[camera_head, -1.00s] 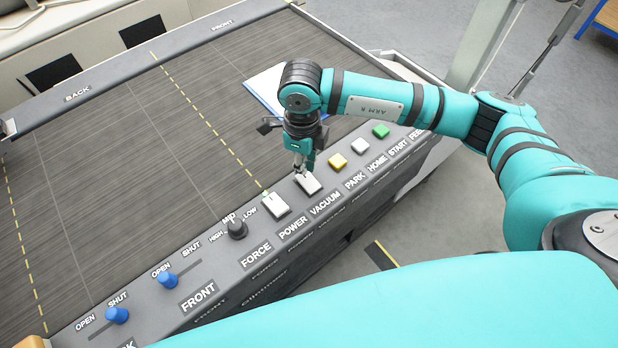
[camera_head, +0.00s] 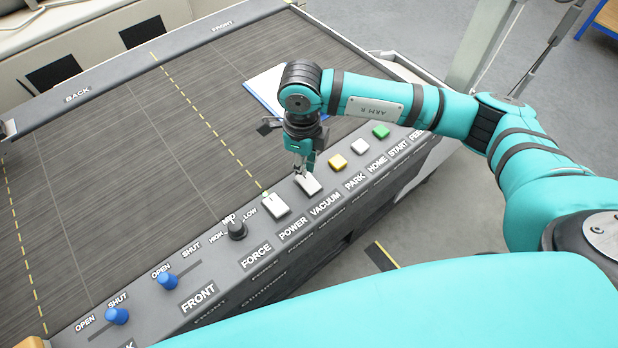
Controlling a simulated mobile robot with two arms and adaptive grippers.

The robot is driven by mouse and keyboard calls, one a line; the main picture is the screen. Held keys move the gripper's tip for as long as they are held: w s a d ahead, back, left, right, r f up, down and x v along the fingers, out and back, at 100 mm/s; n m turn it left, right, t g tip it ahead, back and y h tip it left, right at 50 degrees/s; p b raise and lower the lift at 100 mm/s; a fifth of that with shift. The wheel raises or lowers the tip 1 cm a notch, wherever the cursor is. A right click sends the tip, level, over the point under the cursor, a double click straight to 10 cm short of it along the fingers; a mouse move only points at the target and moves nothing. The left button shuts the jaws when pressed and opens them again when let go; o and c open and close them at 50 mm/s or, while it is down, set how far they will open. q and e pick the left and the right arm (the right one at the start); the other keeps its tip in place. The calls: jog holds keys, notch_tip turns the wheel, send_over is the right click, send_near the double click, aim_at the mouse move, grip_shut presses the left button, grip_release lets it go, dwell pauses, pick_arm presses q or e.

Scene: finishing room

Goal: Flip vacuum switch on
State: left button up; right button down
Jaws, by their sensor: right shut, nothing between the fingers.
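The vacuum switch (camera_head: 309,185) is a white rocker on the sloped grey control panel, above the label VACUUM. My right gripper (camera_head: 301,172) is shut and empty, pointing down at the switch's far edge. Its tips look to be at or touching the switch; I cannot tell which. They hide part of the switch's far side, and I cannot tell its on or off position. The similar white power switch (camera_head: 277,206) sits to its left, above the label POWER. My left gripper is not in view.
A black force knob (camera_head: 237,230) and blue sliders (camera_head: 167,280) lie to the left. A white sheet with blue edge (camera_head: 265,88) lies on the dark bed (camera_head: 120,180).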

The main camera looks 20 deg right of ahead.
jog(key=shift+f+b, duration=1.3)
dwell(0.4)
jog(key=shift+r, duration=0.15)
jog(key=shift+r+p, duration=1.6)
jog(key=shift+r, duration=1.85)
